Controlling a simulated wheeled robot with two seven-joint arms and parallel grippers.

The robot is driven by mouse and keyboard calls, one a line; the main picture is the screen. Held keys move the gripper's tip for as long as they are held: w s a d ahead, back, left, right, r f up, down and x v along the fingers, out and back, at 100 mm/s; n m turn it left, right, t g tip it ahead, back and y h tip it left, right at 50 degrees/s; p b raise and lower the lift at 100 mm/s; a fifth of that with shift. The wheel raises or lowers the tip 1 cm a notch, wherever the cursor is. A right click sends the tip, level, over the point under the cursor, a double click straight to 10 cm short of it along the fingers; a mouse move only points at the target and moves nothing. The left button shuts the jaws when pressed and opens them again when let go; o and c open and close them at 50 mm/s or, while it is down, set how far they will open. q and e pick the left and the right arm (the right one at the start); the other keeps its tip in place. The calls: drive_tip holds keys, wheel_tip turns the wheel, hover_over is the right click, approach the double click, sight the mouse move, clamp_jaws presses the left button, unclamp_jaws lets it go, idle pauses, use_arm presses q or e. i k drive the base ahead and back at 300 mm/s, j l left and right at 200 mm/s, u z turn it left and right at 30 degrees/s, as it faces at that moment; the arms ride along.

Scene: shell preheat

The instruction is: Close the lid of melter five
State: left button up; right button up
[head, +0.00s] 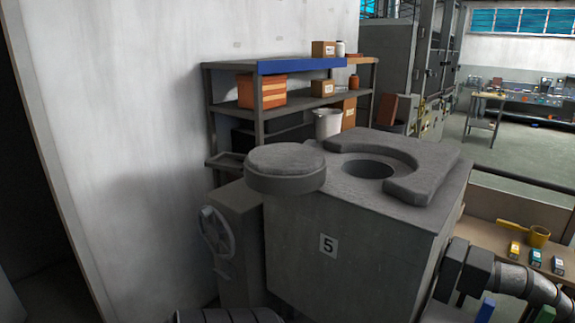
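Melter five (345,265) is a grey block-shaped housing with a "5" label on its front. Its round opening (368,171) shows uncovered in the top, with a raised curved collar (425,165) around its far and right sides. The lid (285,167), a thick grey disc, lies level to the left of the opening, overhanging the housing's left edge. My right gripper (460,270) seems to be the dark blocky end of the jointed arm at lower right, beside the housing and apart from the lid. I cannot make out its fingers. My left gripper is not in view.
A wheel-like fitting (217,233) sits on the melter's left side, near a white wall (130,130). Shelves (300,68) with boxes and a white bucket (327,123) stand behind.

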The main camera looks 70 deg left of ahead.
sight(283, 169)
drive_tip(key=u, duration=2.35)
drive_tip(key=i+j+z, duration=0.1)
drive_tip(key=j+z, duration=0.25)
drive_tip(key=j, duration=0.25)
